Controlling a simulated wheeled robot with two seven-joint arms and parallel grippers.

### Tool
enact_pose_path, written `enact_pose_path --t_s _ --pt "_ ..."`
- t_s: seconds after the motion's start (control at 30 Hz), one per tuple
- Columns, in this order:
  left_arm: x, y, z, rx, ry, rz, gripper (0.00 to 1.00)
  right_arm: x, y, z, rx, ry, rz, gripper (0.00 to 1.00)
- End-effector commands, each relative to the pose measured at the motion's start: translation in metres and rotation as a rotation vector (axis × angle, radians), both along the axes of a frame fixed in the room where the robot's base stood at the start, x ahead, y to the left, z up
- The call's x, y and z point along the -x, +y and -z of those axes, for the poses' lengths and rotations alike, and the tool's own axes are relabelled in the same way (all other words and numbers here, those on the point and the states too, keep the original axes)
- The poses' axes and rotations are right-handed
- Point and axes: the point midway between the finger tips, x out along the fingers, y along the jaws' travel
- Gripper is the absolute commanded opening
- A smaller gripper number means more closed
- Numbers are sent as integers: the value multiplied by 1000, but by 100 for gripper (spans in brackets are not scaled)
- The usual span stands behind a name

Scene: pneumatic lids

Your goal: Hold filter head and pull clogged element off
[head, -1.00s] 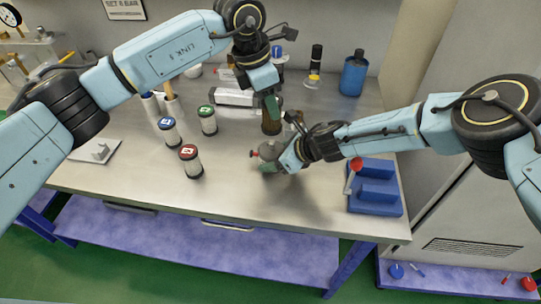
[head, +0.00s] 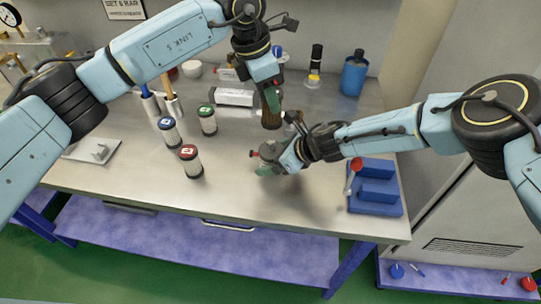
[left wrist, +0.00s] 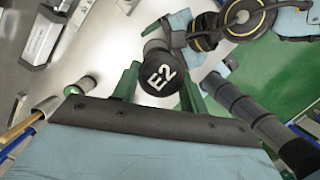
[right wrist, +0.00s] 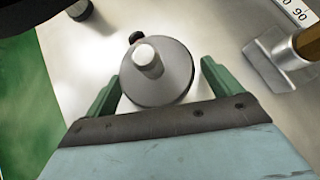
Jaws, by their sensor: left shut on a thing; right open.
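The clogged element is a dark brown cylinder (head: 271,116), with its dark end marked E2 in the left wrist view (left wrist: 162,78). My left gripper (head: 269,95) is shut on it and holds it upright above the bench, behind the filter head. The grey filter head (head: 267,152) has a red knob at its left side. In the right wrist view its round grey face with a pale central stub (right wrist: 160,78) lies between the fingers of my right gripper (right wrist: 155,88), which is open around it. The element and head look apart.
Several fresh filter cartridges with red (head: 191,162), blue (head: 169,131) and green (head: 207,119) caps stand on the left. A blue block fixture (head: 375,190) lies at the right. A blue bottle (head: 354,74) stands at the back. The bench front is clear.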

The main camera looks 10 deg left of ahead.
Motion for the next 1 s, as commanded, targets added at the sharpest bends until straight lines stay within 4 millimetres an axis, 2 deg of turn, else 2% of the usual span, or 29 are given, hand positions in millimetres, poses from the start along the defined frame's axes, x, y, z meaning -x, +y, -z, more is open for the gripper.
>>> enact_pose_path --t_s 0.27,0.73,1.0 --pt "0 0 0 0 0 0 20 0 -4 -4 0 0 1 90" --pt "0 0 0 0 0 0 20 16 -43 -44 0 -2 1 90" --pt "0 0 0 0 0 0 20 20 -51 -52 -1 -1 -1 90"
